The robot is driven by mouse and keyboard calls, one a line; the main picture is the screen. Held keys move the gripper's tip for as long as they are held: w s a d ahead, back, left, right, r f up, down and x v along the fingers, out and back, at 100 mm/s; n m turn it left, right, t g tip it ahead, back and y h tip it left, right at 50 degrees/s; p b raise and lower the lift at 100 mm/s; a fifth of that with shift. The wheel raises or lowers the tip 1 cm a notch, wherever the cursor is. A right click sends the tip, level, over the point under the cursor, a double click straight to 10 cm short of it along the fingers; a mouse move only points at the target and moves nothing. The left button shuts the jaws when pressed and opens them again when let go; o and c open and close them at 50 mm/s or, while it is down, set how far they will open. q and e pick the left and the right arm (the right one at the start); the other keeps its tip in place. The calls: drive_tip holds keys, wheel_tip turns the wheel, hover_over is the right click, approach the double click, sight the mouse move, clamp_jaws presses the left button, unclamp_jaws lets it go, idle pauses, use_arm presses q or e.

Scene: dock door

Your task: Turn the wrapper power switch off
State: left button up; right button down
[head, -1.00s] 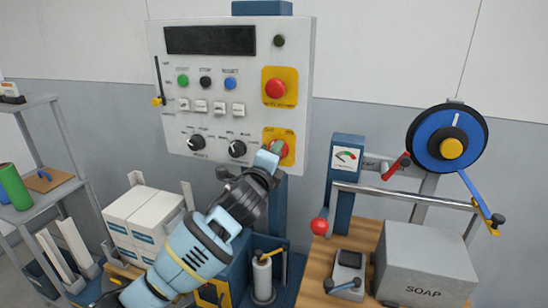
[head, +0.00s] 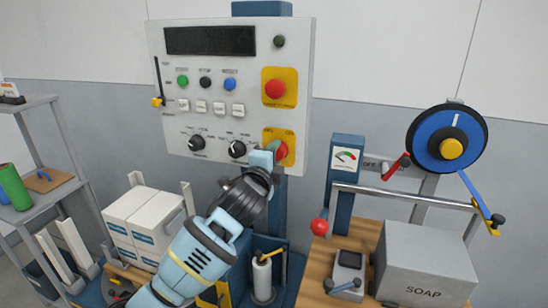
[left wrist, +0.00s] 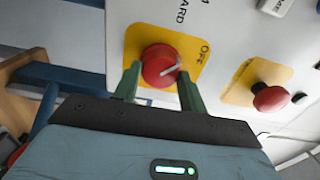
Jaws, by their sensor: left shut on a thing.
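The wrapper power switch is a red rotary knob (left wrist: 160,66) on a yellow plate, low on the right side of the white control panel (head: 222,130). In the head view the switch (head: 284,150) is partly covered by my gripper. My left gripper (head: 277,149) is shut on the knob. In the left wrist view its two green fingers (left wrist: 160,84) stand on either side of the knob. A white line on the knob points to the right there, a little below the printed word OFF. My right gripper is not in view.
A red mushroom button (head: 275,89) on a yellow plate sits above the switch. Two black dials (head: 237,149) lie left of it. A grey soap box (head: 427,262) and a blue reel (head: 446,138) stand right. White cartons (head: 143,222) stand at left.

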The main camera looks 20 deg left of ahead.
use_arm(q)
drive_tip(key=o, duration=1)
drive_tip(key=shift+s, duration=0.1)
drive_tip(key=shift+s+a, duration=0.15)
drive_tip(key=shift+s, duration=3.7)
drive_tip(key=shift+f, duration=0.15)
